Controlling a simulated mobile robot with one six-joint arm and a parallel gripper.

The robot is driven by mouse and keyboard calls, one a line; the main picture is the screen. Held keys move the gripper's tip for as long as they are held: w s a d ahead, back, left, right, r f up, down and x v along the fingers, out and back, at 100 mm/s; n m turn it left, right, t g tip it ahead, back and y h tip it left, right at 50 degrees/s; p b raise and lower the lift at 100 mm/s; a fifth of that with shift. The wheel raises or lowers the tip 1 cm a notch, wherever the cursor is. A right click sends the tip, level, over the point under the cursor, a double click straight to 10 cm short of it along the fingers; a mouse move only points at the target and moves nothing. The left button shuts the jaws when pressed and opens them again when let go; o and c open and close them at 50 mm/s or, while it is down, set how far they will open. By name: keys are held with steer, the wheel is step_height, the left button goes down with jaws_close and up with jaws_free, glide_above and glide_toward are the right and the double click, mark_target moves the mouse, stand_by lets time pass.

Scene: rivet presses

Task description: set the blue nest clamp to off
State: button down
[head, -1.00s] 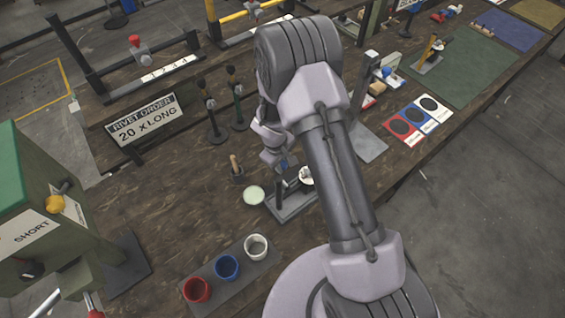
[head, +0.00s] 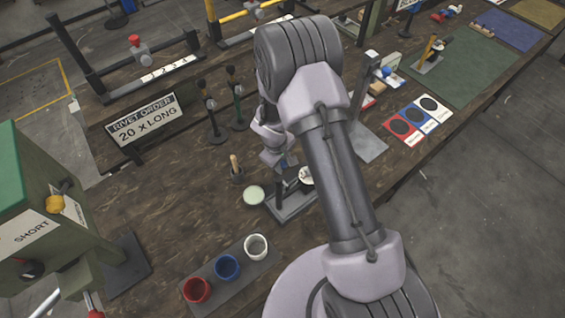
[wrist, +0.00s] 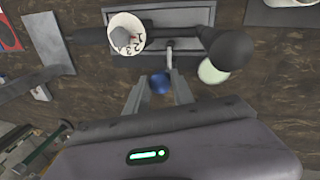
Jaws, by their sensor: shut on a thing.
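The blue nest clamp shows as a round blue knob (wrist: 161,83) on a thin metal lever, beside a grey press fixture (wrist: 160,17). My gripper (wrist: 159,88) has one finger on each side of the blue knob and is shut on it. The fixture carries a white numbered dial (wrist: 125,35) and a dark round-ended handle (wrist: 222,48). In the head view my arm hides part of the fixture base (head: 290,207), and the fingers and knob are hard to make out there.
A pale green disc (head: 254,195) lies left of the fixture. A small wooden-handled tool (head: 236,170) stands behind the disc. Red (head: 197,290), blue (head: 227,267) and white (head: 256,246) cups stand in front. A green press (head: 50,225) is at the left.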

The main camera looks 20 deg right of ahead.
steer(key=w+p, duration=0.1)
steer(key=g+p, duration=0.1)
steer(key=shift+w+a+r+h+p, duration=0.3)
steer(key=shift+w+a+r, duration=0.05)
steer(key=shift+a, duration=0.05)
steer(key=w+a+f+g+b, duration=0.1)
steer(key=w+a+f+b, duration=0.3)
steer(key=w+b, duration=0.5)
steer(key=f+b, duration=0.1)
steer(key=b, duration=0.2)
steer(key=shift+w+g+h, duration=0.3)
steer(key=shift+w, duration=0.1)
steer(key=shift+w+a+f, duration=0.1)
steer(key=shift+f, duration=0.05)
